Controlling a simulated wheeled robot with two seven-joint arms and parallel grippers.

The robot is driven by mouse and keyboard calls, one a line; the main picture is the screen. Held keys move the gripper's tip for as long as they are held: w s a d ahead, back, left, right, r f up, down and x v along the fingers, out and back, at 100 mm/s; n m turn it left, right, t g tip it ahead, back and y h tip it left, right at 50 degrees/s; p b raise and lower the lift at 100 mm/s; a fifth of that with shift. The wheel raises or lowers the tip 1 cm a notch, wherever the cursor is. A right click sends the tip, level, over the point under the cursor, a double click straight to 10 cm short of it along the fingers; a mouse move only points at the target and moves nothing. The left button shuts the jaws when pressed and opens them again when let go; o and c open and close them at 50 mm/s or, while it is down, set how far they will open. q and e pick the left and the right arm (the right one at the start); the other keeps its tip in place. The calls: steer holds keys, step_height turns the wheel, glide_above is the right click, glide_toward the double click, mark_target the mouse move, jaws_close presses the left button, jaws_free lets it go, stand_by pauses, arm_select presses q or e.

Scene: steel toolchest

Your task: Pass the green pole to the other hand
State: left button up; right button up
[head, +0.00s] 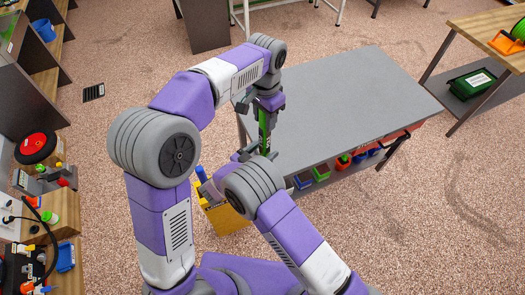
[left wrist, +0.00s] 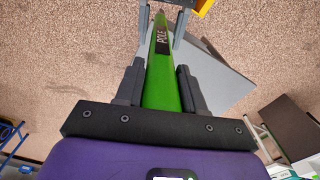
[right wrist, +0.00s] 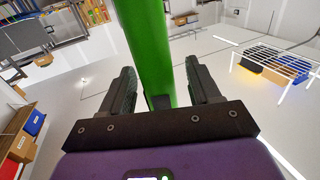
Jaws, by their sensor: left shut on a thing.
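The green pole (head: 264,130) stands roughly upright in the head view, beside the left edge of the grey-topped table. It carries a dark label reading POLE in the left wrist view (left wrist: 160,75). My left gripper (head: 267,106) is shut on its upper part, with a finger on each side. In the right wrist view the pole (right wrist: 151,45) passes between the open fingers, with a narrow gap showing on each side.
The grey table (head: 335,100) has a bare top and small coloured bins (head: 320,173) below it. A yellow box (head: 226,218) stands near its left corner. Shelves with tools line the left side. A wooden bench (head: 490,35) stands at the right. Open floor lies between.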

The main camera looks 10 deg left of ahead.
steer(key=c, duration=1)
arm_select(q)
steer(key=o, duration=1.1)
arm_select(e)
jaws_close()
arm_select(q)
step_height(320, 180, up, 12)
steer(key=shift+r, duration=0.1)
